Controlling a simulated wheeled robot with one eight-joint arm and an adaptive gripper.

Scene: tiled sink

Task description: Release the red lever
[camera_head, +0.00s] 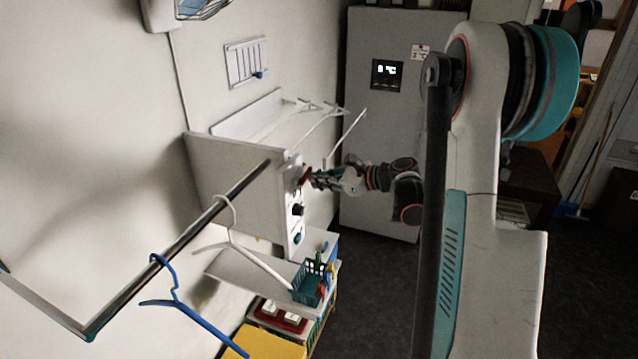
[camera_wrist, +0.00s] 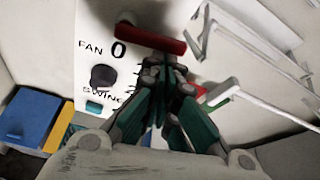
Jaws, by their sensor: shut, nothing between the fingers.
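The red lever (camera_wrist: 150,38) shows in the wrist view as a red bar on the white panel (camera_wrist: 112,55), beside the "0" mark and above the FAN and SWING labels. In the head view a bit of the red lever (camera_head: 305,175) shows near the top of the panel's front. My gripper (camera_wrist: 165,65) is shut and empty. Its fingertips are right at the lever's lower edge in the wrist view and hide part of the panel. I cannot tell whether they touch the lever. In the head view my gripper (camera_head: 314,178) reaches the panel from the right.
A black knob (camera_wrist: 103,76) and a teal button (camera_wrist: 94,107) sit below the lever. White rack bars (camera_head: 345,140) stick out near my gripper. A metal rail (camera_head: 190,232) with hangers stands left. A teal basket (camera_head: 306,285) sits on the shelf below.

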